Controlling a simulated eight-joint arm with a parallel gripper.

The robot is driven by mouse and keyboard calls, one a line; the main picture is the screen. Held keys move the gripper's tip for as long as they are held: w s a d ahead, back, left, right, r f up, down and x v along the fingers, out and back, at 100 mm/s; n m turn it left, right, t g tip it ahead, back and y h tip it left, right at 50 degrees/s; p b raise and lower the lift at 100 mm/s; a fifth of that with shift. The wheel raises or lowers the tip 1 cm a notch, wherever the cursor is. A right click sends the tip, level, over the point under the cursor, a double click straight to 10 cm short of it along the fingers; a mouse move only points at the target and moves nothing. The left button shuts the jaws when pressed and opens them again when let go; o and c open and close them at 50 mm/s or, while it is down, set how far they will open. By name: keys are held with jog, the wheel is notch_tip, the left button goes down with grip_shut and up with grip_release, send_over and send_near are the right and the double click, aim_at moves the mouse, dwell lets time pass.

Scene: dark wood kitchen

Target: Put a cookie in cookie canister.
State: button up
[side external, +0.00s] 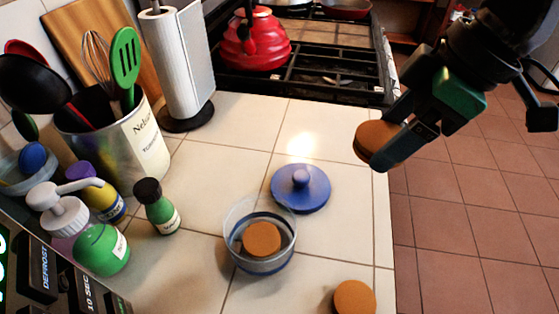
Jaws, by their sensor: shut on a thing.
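My gripper (384,146) is at the upper right, shut on a round brown cookie (374,138). It holds the cookie up in the air near the right edge of the counter. The clear cookie canister (238,211) with blue bands stands open on the tiled counter, to the lower left of my gripper. One cookie (262,239) shows inside the canister. The blue canister lid (301,189) with a knob lies on the counter just behind the canister. Another cookie (354,298) lies on the counter near the front right edge.
A green bottle (158,208), a pump bottle (98,244) and a utensil holder (118,141) stand at left. A paper towel roll (180,65) stands behind. A red kettle (254,40) sits on the stove (335,84). The counter ends at right above the tiled floor (460,215).

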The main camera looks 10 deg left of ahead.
jog(key=s+a+f+n+g, duration=0.1)
jog(key=s+a+f+n, duration=0.15)
jog(key=a, duration=0.35)
jog(key=s+a+f+n+g, duration=0.1)
jog(key=a+f+n, duration=0.25)
jog(key=a, duration=0.25)
jog(key=shift+m, duration=0.4)
jog(key=shift+a+f, duration=0.15)
jog(key=shift+f, duration=1.3)
jog(key=shift+a+f, duration=0.1)
jog(key=shift+f, duration=1.3)
jog(key=o, duration=1.2)
jog(key=shift+o, duration=0.2)
jog(key=shift+v, duration=2.8)
